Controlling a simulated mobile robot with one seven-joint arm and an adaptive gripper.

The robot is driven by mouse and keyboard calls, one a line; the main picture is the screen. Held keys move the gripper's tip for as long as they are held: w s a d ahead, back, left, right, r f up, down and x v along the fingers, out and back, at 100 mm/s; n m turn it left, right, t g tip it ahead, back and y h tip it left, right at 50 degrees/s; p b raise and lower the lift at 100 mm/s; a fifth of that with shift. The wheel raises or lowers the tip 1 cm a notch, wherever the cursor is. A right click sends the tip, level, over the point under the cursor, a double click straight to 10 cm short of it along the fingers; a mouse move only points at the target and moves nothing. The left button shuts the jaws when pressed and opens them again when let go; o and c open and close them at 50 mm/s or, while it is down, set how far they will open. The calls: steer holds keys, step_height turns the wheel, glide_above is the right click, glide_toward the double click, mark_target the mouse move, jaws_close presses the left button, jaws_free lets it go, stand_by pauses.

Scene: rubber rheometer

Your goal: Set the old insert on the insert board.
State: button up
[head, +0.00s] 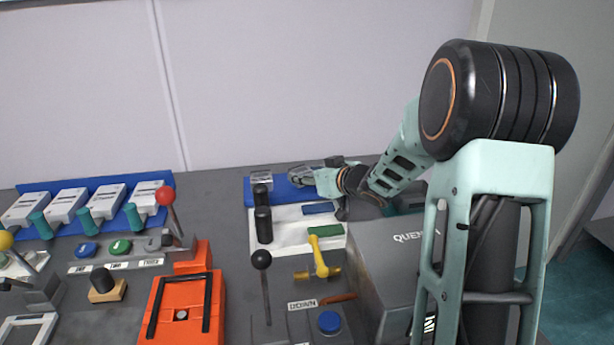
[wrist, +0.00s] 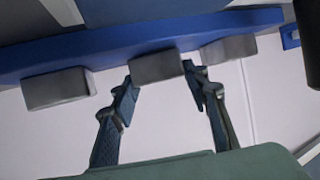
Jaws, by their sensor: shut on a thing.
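The insert board appears to be the long blue board (head: 285,199) at the back of the bench; its blue edge (wrist: 60,58) also runs across the wrist view. My gripper (head: 313,179) reaches over its right part from the right. In the wrist view, my gripper's fingers (wrist: 160,78) are shut on a plain grey block, the old insert (wrist: 157,66), at the blue edge. I cannot tell whether the block touches the board. Similar grey blocks stand along the edge to the left (wrist: 57,88) and right (wrist: 229,48).
A white tray (head: 285,243) with blue and green pieces lies in front of the board. Black-knobbed levers (head: 262,260) stand close by. A grey housing (head: 395,265) is under my arm. An orange unit (head: 215,300) and white cartridges (head: 65,205) are left. A wall is behind.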

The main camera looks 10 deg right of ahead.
steer(key=shift+f, duration=0.1)
steer(key=o, duration=1.4)
steer(key=shift+o, duration=0.2)
steer(key=shift+s+r, duration=0.15)
steer(key=shift+r, duration=0.1)
steer(key=p+v, duration=0.2)
steer(key=v, duration=0.5)
steer(key=shift+s+d, duration=0.1)
